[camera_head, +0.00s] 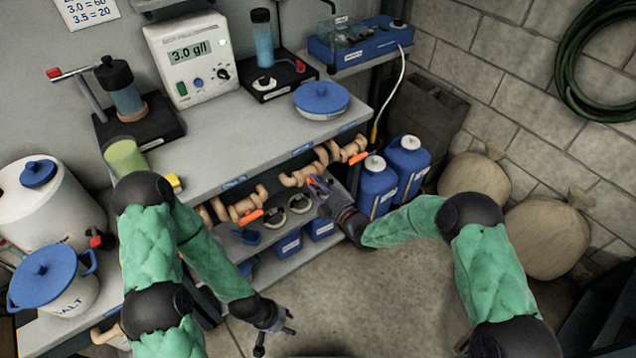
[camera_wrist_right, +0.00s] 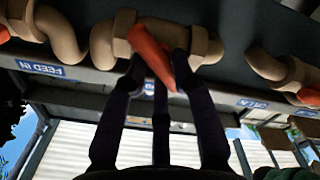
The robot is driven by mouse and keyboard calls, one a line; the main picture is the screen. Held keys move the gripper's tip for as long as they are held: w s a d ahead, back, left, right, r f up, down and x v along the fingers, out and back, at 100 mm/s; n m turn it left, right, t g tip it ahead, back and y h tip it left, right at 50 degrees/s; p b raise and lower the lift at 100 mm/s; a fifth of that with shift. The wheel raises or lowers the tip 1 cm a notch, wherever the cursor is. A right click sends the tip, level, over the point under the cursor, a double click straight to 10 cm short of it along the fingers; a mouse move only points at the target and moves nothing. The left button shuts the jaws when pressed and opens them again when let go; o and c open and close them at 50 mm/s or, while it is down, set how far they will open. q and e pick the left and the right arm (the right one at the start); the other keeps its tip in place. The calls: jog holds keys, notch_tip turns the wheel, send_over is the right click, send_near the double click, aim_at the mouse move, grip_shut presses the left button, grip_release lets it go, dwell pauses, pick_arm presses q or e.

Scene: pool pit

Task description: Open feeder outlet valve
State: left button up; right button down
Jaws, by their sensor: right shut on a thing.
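Beige pipes (camera_head: 305,176) with orange valve handles run under the front of the bench. In the right wrist view, one orange valve handle (camera_wrist_right: 150,52) hangs slanted from a beige valve body (camera_wrist_right: 121,36). My right gripper (camera_head: 322,188) is at the pipes, and its dark fingers (camera_wrist_right: 157,75) are shut on this handle. The label behind the fingers is mostly hidden, so I cannot read the valve's name. A "FEED IN" label (camera_wrist_right: 46,66) shows to its left. My left gripper (camera_head: 276,331) is open and empty, low over the floor, away from the pipes.
Another orange handle (camera_head: 360,157) is to the right, and another (camera_head: 250,216) to the left. Blue jugs (camera_head: 377,187) stand right of my right gripper. The grey bench (camera_head: 235,150) is above the pipes. The floor (camera_head: 370,295) between my arms is clear.

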jog(key=shift+s+a+f+n, duration=0.1)
jog(key=shift+f+n, duration=0.05)
jog(key=shift+n, duration=2)
jog(key=shift+s+a+f+n, duration=0.1)
jog(key=shift+n, duration=2.05)
jog(key=c, duration=1)
grip_release()
jog(key=shift+c, duration=0.2)
jog(key=v, duration=1.2)
